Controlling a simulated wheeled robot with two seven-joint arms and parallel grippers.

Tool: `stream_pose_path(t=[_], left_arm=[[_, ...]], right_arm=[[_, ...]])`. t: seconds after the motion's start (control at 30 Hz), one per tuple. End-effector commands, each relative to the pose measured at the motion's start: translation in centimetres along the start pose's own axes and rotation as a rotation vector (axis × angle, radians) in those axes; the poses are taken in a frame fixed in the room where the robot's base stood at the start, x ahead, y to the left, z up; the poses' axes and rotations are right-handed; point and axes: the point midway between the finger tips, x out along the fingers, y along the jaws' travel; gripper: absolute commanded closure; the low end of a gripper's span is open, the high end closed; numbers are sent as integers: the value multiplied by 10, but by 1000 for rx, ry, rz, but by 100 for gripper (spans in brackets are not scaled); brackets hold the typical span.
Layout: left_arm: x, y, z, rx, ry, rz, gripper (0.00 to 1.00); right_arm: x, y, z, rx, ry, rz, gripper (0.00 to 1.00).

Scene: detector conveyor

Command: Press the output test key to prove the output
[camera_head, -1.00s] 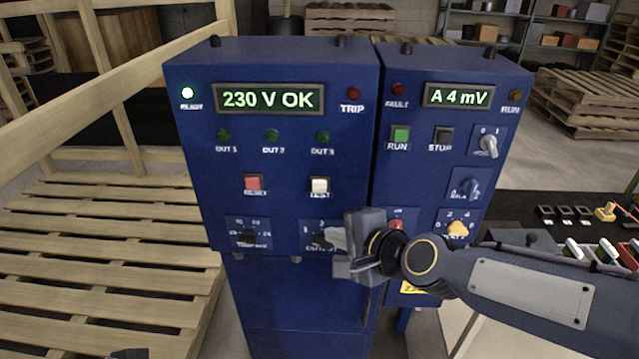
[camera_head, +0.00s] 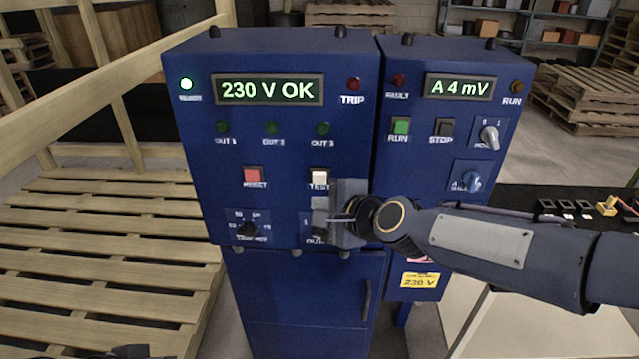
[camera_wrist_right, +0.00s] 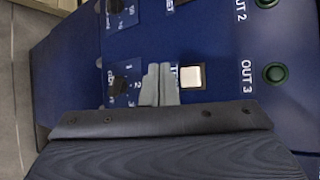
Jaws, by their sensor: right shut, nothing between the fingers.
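The output test key (camera_head: 319,177) is a white square button labelled TEST on the blue left-hand cabinet (camera_head: 290,150), below the OUT 3 lamp. It also shows in the right wrist view (camera_wrist_right: 191,77). My right gripper (camera_head: 320,212) is just below the key, in front of the output selector knob, which it partly hides. In the right wrist view its two grey fingertips (camera_wrist_right: 160,84) are together and empty, beside the key over its label. I cannot tell whether they touch the panel. A small dark piece at the bottom left may be my left arm; its gripper is not visible.
The display (camera_head: 268,90) reads 230 V OK and the READY lamp (camera_head: 187,84) is lit. The red RESET key (camera_head: 252,176) is left of the test key. The right-hand cabinet (camera_head: 430,150) shows A 4 mV. Wooden pallets (camera_head: 100,250) lie at the left.

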Motion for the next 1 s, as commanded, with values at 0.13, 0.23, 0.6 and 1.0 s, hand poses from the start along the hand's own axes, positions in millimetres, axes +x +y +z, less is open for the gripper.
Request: stream_pose_path(t=[0.13, 0.23, 0.6, 1.0], left_arm=[[6, -3, 3, 0, 0, 0, 100], [7, -3, 4, 0, 0, 0, 100], [8, -4, 4, 0, 0, 0, 100], [8, -4, 4, 0, 0, 0, 100]], right_arm=[[16, -9, -12, 0, 2, -1, 100], [23, -16, -17, 1, 1, 0, 100], [32, -24, -24, -1, 0, 0, 100], [32, -24, -23, -1, 0, 0, 100]])
